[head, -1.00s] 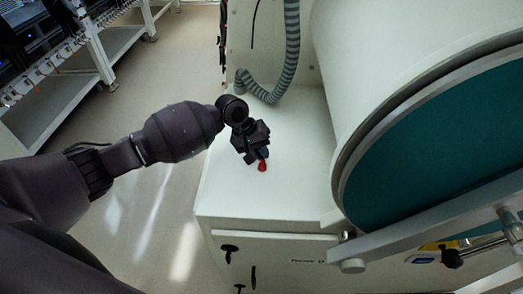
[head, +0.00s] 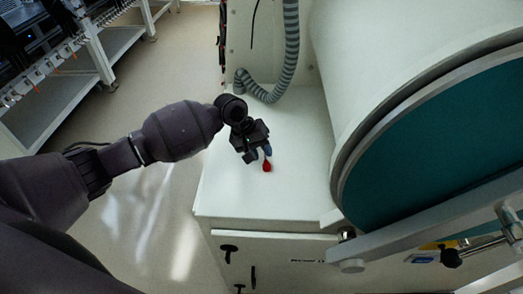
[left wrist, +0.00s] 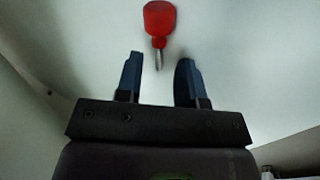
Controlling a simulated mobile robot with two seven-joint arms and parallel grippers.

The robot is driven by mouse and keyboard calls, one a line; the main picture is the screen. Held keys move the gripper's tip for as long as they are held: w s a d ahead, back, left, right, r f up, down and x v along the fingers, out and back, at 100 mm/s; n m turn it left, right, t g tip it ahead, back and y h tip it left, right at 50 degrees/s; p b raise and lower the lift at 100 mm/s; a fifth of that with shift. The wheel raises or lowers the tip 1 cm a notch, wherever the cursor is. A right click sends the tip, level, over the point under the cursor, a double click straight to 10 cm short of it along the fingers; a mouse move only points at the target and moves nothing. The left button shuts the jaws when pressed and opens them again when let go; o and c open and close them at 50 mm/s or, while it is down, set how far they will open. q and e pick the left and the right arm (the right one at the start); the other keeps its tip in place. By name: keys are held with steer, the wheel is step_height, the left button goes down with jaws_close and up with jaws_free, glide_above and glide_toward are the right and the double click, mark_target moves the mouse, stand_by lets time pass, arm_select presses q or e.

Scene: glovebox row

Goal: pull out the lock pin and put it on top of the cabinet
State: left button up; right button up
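The lock pin, with a red handle and a short metal shank, lies on the white cabinet top; its red handle (head: 267,167) shows in the head view and again in the left wrist view (left wrist: 160,20). My left gripper (head: 259,152) is just above the cabinet top (head: 290,195), close to the pin. In the left wrist view the two blue fingers of the left gripper (left wrist: 160,78) are apart with nothing between them, and the pin is beyond the fingertips. My right gripper is not in view.
The large white cylinder (head: 375,60) with a teal round door (head: 440,150) stands to the right. A grey ribbed hose (head: 291,45) hangs behind the cabinet top. A metal bar with a black knob (head: 451,258) crosses the front right. Floor (head: 150,210) is clear at left.

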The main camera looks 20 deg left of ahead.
arm_select(q)
steer(key=p+v, duration=0.1)
steer(key=v, duration=0.9)
steer(key=shift+r, duration=0.3)
